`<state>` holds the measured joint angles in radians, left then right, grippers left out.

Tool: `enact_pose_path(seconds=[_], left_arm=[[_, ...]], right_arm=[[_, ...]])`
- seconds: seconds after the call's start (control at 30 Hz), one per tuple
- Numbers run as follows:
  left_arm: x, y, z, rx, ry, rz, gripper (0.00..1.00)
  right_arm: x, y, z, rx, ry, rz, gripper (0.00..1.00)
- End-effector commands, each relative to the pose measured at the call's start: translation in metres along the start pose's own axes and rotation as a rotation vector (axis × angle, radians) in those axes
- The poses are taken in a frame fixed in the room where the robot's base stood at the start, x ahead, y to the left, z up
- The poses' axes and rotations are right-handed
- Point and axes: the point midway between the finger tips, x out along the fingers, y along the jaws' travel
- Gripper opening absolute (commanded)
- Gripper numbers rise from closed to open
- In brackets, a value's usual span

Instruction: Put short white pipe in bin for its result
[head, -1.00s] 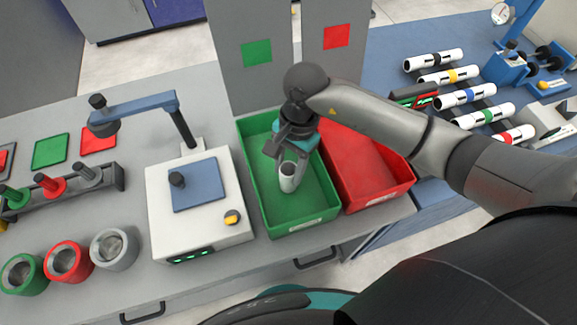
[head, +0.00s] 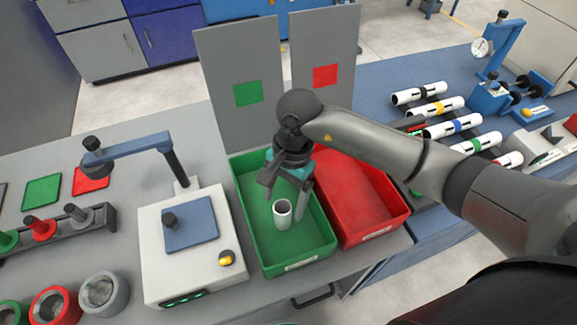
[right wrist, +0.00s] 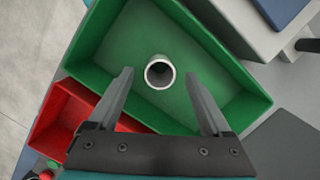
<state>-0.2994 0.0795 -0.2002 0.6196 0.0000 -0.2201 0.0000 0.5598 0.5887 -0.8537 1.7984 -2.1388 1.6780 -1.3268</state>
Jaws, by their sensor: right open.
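The short white pipe (head: 283,214) stands upright inside the green bin (head: 318,238). In the right wrist view the pipe (right wrist: 160,72) shows from above, its open end facing the camera, with green floor around it. My right gripper (head: 286,196) is open above the green bin. In the right wrist view its two fingers (right wrist: 160,85) are spread wide and the pipe appears in the gap, touching neither finger. My left gripper is not in view.
A red bin (head: 392,207) stands right beside the green bin. A white device with a blue plate (head: 190,275) stands to the left. Upright grey panels (head: 240,70) rise behind the bins. Several banded pipes (head: 452,127) lie at the right.

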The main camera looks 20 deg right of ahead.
Motion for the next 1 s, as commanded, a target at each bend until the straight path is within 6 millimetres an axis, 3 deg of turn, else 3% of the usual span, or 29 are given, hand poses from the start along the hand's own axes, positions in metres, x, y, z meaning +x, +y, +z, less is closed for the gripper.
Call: enact_pose_path(seconds=[0.3,0.5,0.7,1.0], left_arm=[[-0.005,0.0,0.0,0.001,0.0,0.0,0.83],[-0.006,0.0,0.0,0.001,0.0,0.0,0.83],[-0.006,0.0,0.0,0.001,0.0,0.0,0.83],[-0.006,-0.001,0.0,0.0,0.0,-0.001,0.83]], right_arm=[[-0.079,-0.001,-0.001,0.0,0.006,-0.004,0.83],[-0.113,0.0,-0.001,0.001,0.004,-0.002,0.83],[-0.126,0.0,-0.001,0.001,0.002,-0.001,0.83],[-0.126,0.0,0.0,0.001,0.001,0.0,0.83]])
